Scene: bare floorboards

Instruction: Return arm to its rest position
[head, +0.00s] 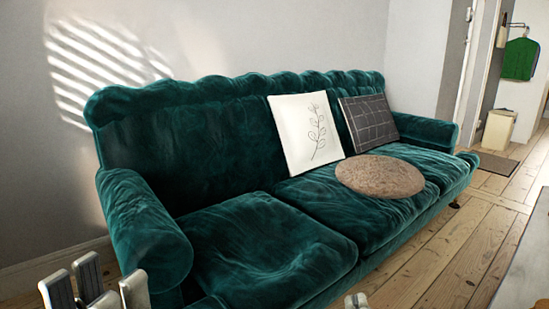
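My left gripper (97,283) shows at the bottom left corner of the head view. Its grey fingers point up and stand apart, with nothing visible between them. It is in front of the near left arm of the green sofa. Only a small pale tip of what looks like my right gripper (356,300) shows at the bottom edge. The rest of it is out of the picture, so its opening cannot be seen.
A green velvet sofa (255,235) fills the middle. On it are a white leaf-print cushion (300,135), a dark checked cushion (368,122) and a round brown cushion (380,177). A pale surface (527,265) edges in at right. Bare floorboards (465,255) lie between.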

